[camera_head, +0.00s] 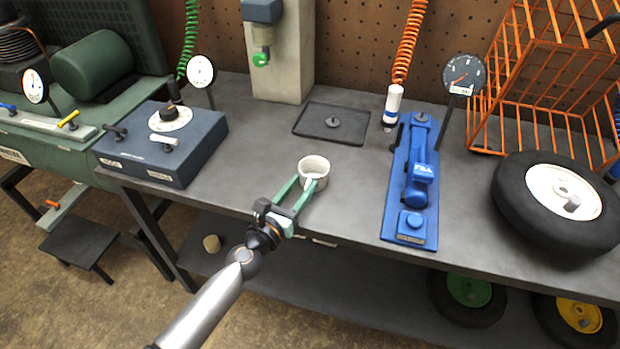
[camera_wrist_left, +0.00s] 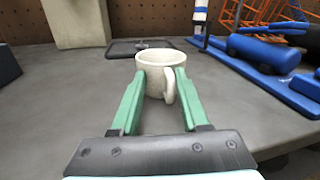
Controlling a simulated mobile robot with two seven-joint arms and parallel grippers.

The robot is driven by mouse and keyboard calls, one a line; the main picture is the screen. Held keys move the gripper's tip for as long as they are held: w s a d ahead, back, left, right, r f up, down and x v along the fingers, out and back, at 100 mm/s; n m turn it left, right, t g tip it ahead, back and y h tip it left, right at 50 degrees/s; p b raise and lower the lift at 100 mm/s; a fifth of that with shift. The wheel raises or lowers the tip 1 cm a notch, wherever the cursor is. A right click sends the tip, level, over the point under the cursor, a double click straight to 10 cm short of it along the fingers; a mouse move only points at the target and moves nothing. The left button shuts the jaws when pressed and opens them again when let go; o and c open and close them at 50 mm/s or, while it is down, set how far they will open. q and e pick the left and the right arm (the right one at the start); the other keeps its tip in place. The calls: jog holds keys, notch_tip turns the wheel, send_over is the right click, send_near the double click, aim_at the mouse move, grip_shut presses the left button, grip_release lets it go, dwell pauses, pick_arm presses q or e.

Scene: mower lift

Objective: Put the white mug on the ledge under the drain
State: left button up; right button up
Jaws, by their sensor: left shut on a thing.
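The white mug (camera_head: 314,168) is upright at the bench, near its front edge. In the wrist view the mug (camera_wrist_left: 161,64) is between the two green fingers, with its handle toward me. My left gripper (camera_head: 308,183) is shut on the mug. I cannot tell whether its base touches the bench top. A grey-blue drain unit with a green valve (camera_head: 261,59) hangs on a pale post (camera_head: 285,80) at the back. A dark flat tray (camera_head: 310,130) with a small round piece lies on the bench, right of the post's foot. My right gripper is not in view.
A blue-grey box with a dial (camera_head: 160,145) stands left on the bench (camera_head: 240,140). A blue tool base (camera_head: 410,190), a wheel (camera_head: 555,200) and an orange wire crate (camera_head: 545,95) are at the right. The bench between mug and tray is clear.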

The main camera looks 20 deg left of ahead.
pick_arm(q)
grip_shut()
dwell(0.7)
